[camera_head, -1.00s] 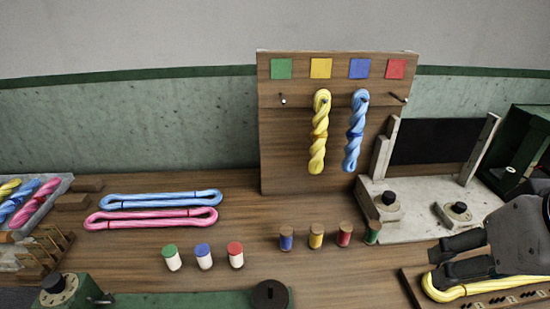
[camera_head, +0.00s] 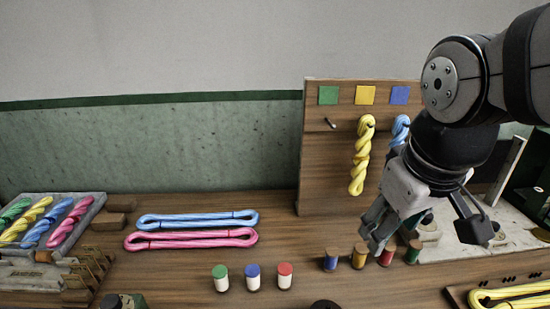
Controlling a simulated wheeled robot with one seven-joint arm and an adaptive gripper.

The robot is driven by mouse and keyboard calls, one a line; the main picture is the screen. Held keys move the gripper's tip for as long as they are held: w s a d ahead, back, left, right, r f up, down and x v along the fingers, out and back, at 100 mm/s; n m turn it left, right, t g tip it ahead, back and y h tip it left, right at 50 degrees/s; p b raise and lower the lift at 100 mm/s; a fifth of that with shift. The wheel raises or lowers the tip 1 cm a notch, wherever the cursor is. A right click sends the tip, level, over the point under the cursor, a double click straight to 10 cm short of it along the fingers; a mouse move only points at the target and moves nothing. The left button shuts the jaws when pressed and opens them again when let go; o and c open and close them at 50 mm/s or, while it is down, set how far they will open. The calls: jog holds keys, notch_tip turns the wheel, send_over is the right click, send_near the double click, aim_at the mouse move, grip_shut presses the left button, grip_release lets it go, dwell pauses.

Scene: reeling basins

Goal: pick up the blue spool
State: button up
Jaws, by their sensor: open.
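A small spool wound in blue thread with a brown wooden top (camera_head: 331,260) stands upright on the bench, leftmost in a row with a yellow spool (camera_head: 359,259), a red spool (camera_head: 387,257) and a green spool (camera_head: 412,255).
A wooden board (camera_head: 325,160) with a yellow twisted skein (camera_head: 361,155) and a blue one (camera_head: 400,130) stands behind, partly hidden by my arm. Blue and pink loops (camera_head: 190,238) lie left. A tray of skeins (camera_head: 95,203) is far left. A yellow loop lies front right (camera_head: 515,295).

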jog(key=w+f+n+g+p, duration=0.2)
jog(key=w+f+n, duration=0.3)
jog(key=w, duration=0.7)
jog(key=n+g+p, duration=0.1)
jog(key=n, duration=0.4)
send_over(332, 251)
notch_tip(332, 251, down, 11)
jog(key=shift+y, duration=0.4)
jog(key=f, duration=0.8)
jog(key=shift+w+d+f+p, duration=0.15)
jog(key=shift+d+p, duration=0.15)
jog(key=shift+d, duration=0.1)
jog(key=f, duration=0.2)
jog(key=f+p, duration=0.1)
jog(key=f, duration=0.1)
jog(key=shift+a, duration=0.35)
jog(key=shift+f, duration=0.6)
jog(key=c, duration=1.2)
